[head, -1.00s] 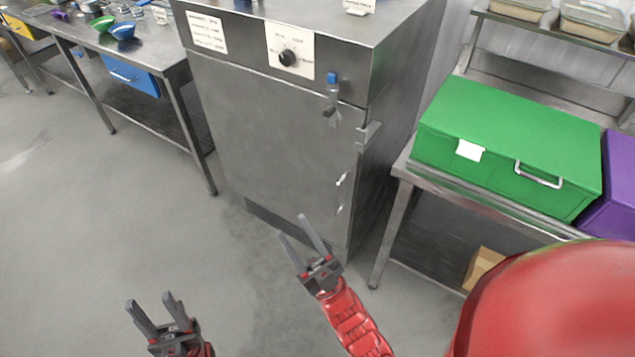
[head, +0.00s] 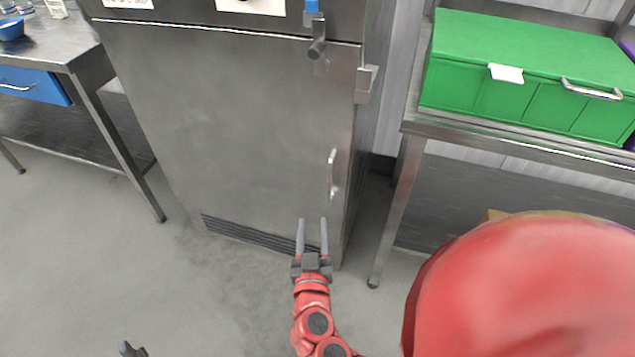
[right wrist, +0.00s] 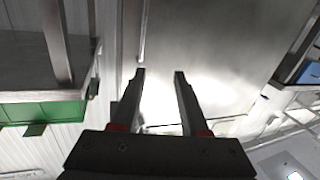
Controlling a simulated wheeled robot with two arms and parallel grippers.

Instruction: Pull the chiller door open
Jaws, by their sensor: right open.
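The chiller, a tall grey steel cabinet, fills the middle of the head view, and its door (head: 220,120) is shut. A slim upright metal handle (head: 332,175) sits near the door's right edge. My right gripper (head: 312,222) is open and empty, with its fingers pointing toward the door just below and left of the handle in the picture. In the right wrist view its fingers (right wrist: 160,75) are apart with nothing between them; I cannot tell contact with the handle. Only a dark tip of my left gripper (head: 130,350) shows at the bottom edge.
A blue-topped lever (head: 317,40) and a metal bracket (head: 366,85) protrude from the chiller's upper right. A green box (head: 520,80) stands on a steel table (head: 480,135) to the right. A steel table with a blue drawer (head: 35,87) is at left. Floor in front is clear.

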